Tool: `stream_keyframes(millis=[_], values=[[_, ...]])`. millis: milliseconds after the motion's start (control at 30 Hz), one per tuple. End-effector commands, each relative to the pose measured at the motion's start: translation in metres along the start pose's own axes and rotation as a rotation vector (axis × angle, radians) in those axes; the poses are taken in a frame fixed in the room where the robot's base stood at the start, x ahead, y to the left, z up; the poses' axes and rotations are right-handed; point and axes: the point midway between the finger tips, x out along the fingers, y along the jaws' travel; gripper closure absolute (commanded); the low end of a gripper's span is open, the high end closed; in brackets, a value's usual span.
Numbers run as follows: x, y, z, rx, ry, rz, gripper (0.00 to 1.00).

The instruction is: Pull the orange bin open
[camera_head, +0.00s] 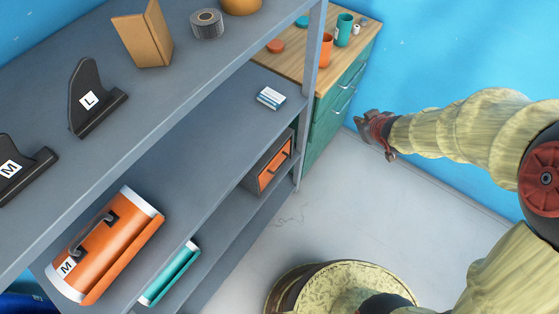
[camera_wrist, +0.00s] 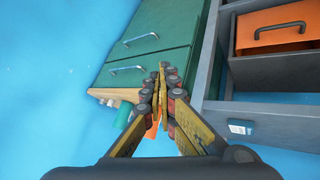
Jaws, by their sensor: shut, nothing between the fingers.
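An orange bin front (camera_head: 274,167) with a dark handle sits in a dark grey housing on the lower shelf, near the right end of the rack. It looks closed in the head view. In the wrist view the orange bin (camera_wrist: 262,42) is at the upper right, with its dark bar handle across it. My gripper (camera_head: 375,134) is to the right of the rack, well apart from the bin, touching nothing that I can see. In the wrist view my gripper (camera_wrist: 163,70) has its fingertips together and empty, left of the bin.
A green drawer cabinet (camera_head: 335,115) with metal handles and a wooden top stands beside the rack post (camera_head: 312,85). A larger orange case (camera_head: 115,243) lies on the shelf at lower left. Open floor (camera_head: 350,220) lies in front of the rack. A blue wall (camera_head: 440,50) is behind.

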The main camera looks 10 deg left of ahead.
Motion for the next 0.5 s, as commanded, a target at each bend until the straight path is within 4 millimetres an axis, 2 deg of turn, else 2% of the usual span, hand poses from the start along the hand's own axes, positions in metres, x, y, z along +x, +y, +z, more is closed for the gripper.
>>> stream_keyframes(millis=[33,100,200,300,400,500], values=[[0.026,-0.025,0.005,-0.040,0.022,-0.064,1.00],[0.055,-0.061,0.009,-0.093,0.077,-0.155,1.00],[0.083,-0.118,0.020,-0.144,0.154,-0.293,1.00],[0.096,-0.170,0.033,-0.166,0.223,-0.421,1.00],[0.098,-0.210,0.044,-0.170,0.276,-0.521,1.00],[0.097,-0.234,0.051,-0.167,0.310,-0.584,1.00]])
